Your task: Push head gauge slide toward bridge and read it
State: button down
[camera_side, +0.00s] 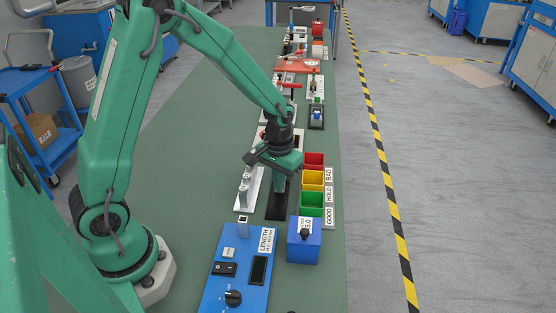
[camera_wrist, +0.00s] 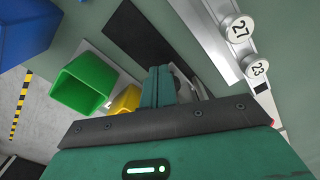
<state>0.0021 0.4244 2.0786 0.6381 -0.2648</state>
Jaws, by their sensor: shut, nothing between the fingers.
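A blue panel (camera_side: 238,268) labelled LENGTH, with a dark display, a switch and a knob, lies at the near end of the bench. A small pale upright block (camera_side: 243,226) stands at its far edge. I cannot tell which part is the head gauge slide or the bridge. My gripper (camera_side: 279,190) is shut and empty, pointing down over a dark plate (camera_side: 277,208), beyond the panel. In the wrist view the shut fingers (camera_wrist: 168,86) are partly hidden by the gripper body. The dark plate (camera_wrist: 140,35) lies ahead, apparently bare.
A silver rail (camera_side: 248,188) is left of my gripper; its round tops read 27 (camera_wrist: 238,28) and 23 (camera_wrist: 259,68). Red (camera_side: 314,159), yellow (camera_side: 313,179) and green (camera_side: 311,203) bins stand right, labelled BAD, HOLD, GOOD. A blue box (camera_side: 304,246) stands nearer. The left bench is clear.

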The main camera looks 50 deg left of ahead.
jog(key=shift+s+d, duration=0.15)
jog(key=shift+s, duration=0.05)
dwell(0.5)
jog(key=shift+s+d, duration=0.2)
jog(key=shift+d, duration=0.05)
jog(key=shift+r, duration=0.15)
notch_tip(320, 180, up, 7)
dwell(1.3)
jog(key=shift+s, duration=0.1)
dwell(0.6)
